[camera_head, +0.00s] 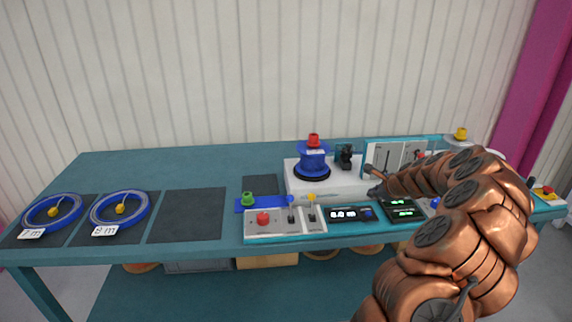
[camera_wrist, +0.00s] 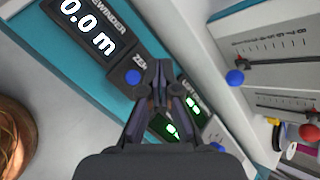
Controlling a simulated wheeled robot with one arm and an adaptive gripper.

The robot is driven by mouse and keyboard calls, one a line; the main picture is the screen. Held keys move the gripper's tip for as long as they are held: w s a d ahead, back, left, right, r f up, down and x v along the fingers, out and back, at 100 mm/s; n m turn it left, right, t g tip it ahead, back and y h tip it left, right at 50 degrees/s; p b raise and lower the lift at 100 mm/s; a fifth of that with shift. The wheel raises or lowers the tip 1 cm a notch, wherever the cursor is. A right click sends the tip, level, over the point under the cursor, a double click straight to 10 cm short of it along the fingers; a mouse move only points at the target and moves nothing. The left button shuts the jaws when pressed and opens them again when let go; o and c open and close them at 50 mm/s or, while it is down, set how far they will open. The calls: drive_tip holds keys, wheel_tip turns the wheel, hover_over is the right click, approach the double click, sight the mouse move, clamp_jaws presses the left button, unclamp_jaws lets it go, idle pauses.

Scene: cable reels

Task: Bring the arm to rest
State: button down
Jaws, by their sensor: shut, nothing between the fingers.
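My copper-coloured arm (camera_head: 455,225) reaches in from the lower right over the right part of the teal bench. My gripper (camera_head: 375,191) is above the control panels at the bench front, in front of the white machine. In the wrist view my gripper (camera_wrist: 160,68) has its fingertips together with nothing between them. They point toward the panel with the blue ZERO button (camera_wrist: 133,77); I cannot tell the exact gap. A display reading 0.0 m (camera_wrist: 88,28) is beside it.
Two blue reels, labelled 7 m (camera_head: 52,212) and 8 m (camera_head: 119,210), lie on dark mats at the left. A blue spool (camera_head: 312,160) stands on the white machine (camera_head: 335,190). A switch panel (camera_head: 285,230) is at the front. An empty mat (camera_head: 187,215) lies centre-left.

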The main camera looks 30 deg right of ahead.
drive_tip(key=s+a+r+n+g+y, duration=0.15)
drive_tip(key=a+r+n, duration=0.35)
drive_tip(key=a, duration=1)
drive_tip(key=w+a+r+n+g+y, duration=0.1)
drive_tip(key=a+r+n+y, duration=0.2)
drive_tip(key=a+n, duration=0.75)
drive_tip(key=s+a+r+n+g, duration=0.1)
drive_tip(key=s+a+n+g, duration=0.1)
drive_tip(key=s+a, duration=0.5)
drive_tip(key=s+a+n+g, duration=0.1)
drive_tip(key=s+a, duration=0.3)
drive_tip(key=a, duration=0.5)
drive_tip(key=s+a+f+n+g+h, duration=0.1)
drive_tip(key=s+n, duration=0.4)
drive_tip(key=s, duration=0.8)
drive_tip(key=s+a+f+n+g+h, duration=0.1)
drive_tip(key=s+n+g, duration=0.3)
drive_tip(key=s, duration=0.9)
drive_tip(key=shift+s+a+n+h, duration=0.15)
drive_tip(key=shift+s+n+h, duration=0.2)
drive_tip(key=shift+n+h, duration=0.25)
drive_tip(key=shift+g, duration=0.25)
